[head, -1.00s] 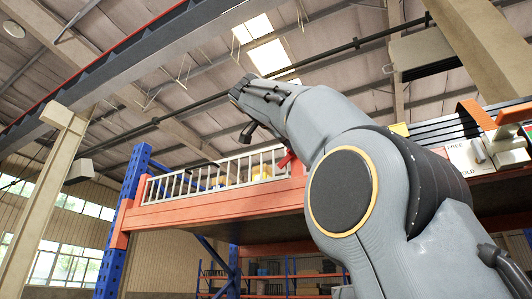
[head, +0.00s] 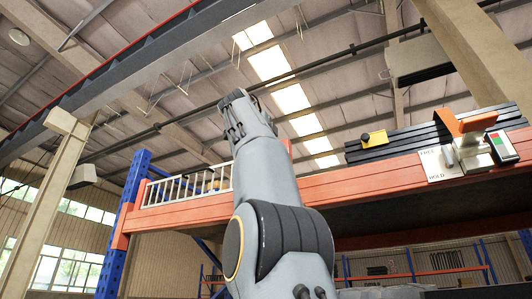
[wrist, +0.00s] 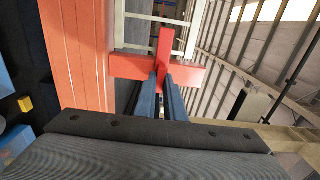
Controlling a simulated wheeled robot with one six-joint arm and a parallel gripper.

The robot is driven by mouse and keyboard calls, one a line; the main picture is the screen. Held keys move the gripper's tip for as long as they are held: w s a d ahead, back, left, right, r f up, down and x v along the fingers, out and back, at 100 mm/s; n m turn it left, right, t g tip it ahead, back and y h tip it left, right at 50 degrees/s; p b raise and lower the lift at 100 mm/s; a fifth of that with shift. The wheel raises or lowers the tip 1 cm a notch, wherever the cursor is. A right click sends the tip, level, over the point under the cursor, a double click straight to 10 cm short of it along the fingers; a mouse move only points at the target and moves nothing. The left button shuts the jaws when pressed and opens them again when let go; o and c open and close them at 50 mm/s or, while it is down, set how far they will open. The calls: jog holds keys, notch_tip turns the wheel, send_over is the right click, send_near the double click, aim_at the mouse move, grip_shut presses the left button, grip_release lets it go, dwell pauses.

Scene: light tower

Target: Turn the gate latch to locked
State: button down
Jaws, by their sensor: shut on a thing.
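In the wrist view, my gripper (wrist: 163,77) has its two dark fingers closed around part of a red cross-shaped piece, which appears to be the gate latch (wrist: 166,45). One red arm runs up the picture along the white railing and another runs across it. The white-barred gate or railing (wrist: 150,30) is just beyond. In the head view, the white railing (head: 180,189) stands on the orange beam, left of my arm. My arm hides the fingers and most of the latch there. I cannot tell which latch position is the locked one.
The orange rack beam (head: 385,182) runs beside my arm. On the deck at right are a yellow block (head: 374,138), a lever plate marked FREE and HOLD (head: 437,165), an orange bracket (head: 465,122) and a red-green box (head: 502,147). A blue upright (head: 128,205) stands left.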

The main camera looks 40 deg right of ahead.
dwell(0.3)
jog(key=c, duration=1.8)
grip_release()
jog(key=shift+c, duration=0.2)
jog(key=b+v, duration=0.2)
jog(key=v, duration=0.5)
jog(key=shift+s+a, duration=0.2)
jog(key=shift+a, duration=0.1)
